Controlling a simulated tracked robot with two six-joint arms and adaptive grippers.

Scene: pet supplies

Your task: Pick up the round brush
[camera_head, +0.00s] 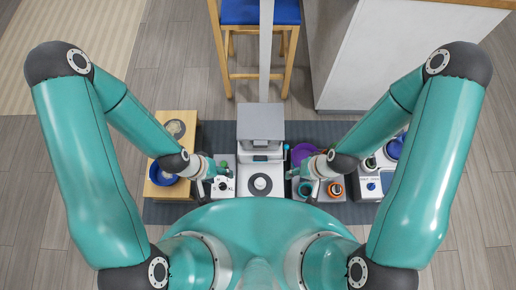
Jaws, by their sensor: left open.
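I cannot make out a round brush for certain; the small things near my grippers are too small to name surely. My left gripper (217,180) is open, low over a light surface just left of the white and grey appliance (261,121). My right gripper (302,175) is right of that appliance, close to a teal round item (305,190) and below a purple bowl (303,152). Its fingers are too small to read. An orange round item (336,189) lies a little right of it.
A wooden table (180,190) at the left bears a blue bowl (161,179) and a round dish (175,128). Blue and white items (394,148) are at the right. A blue-seated stool (260,12) and a white cabinet (370,55) stand behind. Grey floor is open around.

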